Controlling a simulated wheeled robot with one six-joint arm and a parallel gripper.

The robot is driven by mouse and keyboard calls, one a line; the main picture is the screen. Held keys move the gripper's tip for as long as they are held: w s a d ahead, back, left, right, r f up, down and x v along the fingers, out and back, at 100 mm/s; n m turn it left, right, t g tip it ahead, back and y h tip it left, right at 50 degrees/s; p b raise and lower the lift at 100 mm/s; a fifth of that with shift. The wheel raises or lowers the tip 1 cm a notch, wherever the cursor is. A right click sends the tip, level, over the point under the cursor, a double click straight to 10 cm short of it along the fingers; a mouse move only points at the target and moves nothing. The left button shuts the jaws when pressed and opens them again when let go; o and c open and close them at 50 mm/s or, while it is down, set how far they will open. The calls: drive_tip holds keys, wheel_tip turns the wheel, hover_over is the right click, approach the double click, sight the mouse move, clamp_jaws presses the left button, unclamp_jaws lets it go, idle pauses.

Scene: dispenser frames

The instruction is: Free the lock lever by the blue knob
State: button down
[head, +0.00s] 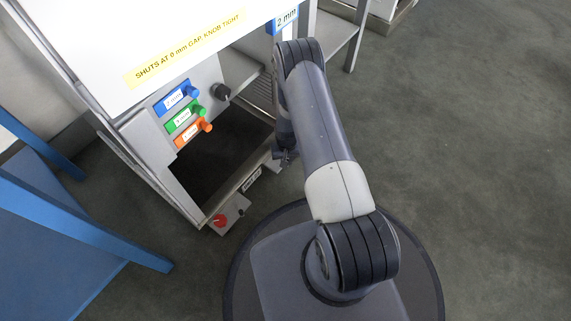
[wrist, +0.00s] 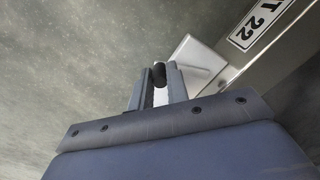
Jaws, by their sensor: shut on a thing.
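The blue knob (head: 193,92) sticks out of the upper blue labelled block on the dispenser's grey panel. I cannot make out a separate lock lever beside it. My gripper (head: 284,156) is low at the right front of the dispenser, well apart from the blue knob, partly hidden by my arm. In the wrist view, my gripper (wrist: 158,88) is shut on a small dark knob (wrist: 159,72), which shows between the fingertips. This knob is beside a pale grey block (wrist: 196,62) at the end of a labelled rail (wrist: 268,28). Whether it belongs to a lever is unclear.
Below the blue knob are a green knob (head: 199,110) and an orange knob (head: 206,126); a black knob (head: 222,92) is to the right. A red button (head: 219,220) sits at the dispenser's front foot. A blue table (head: 60,235) stands left. The floor at right is clear.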

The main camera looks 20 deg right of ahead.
drive_tip(key=shift+w+d+n+b, duration=0.25)
drive_tip(key=shift+w+n+b, duration=0.2)
drive_tip(key=shift+n, duration=0.45)
drive_tip(key=c, duration=1.4)
unclamp_jaws()
drive_tip(key=shift+o, duration=0.2)
wheel_tip(320, 180, up, 11)
drive_tip(key=p, duration=0.4)
drive_tip(key=shift+p, duration=0.35)
drive_tip(key=shift+f, duration=0.15)
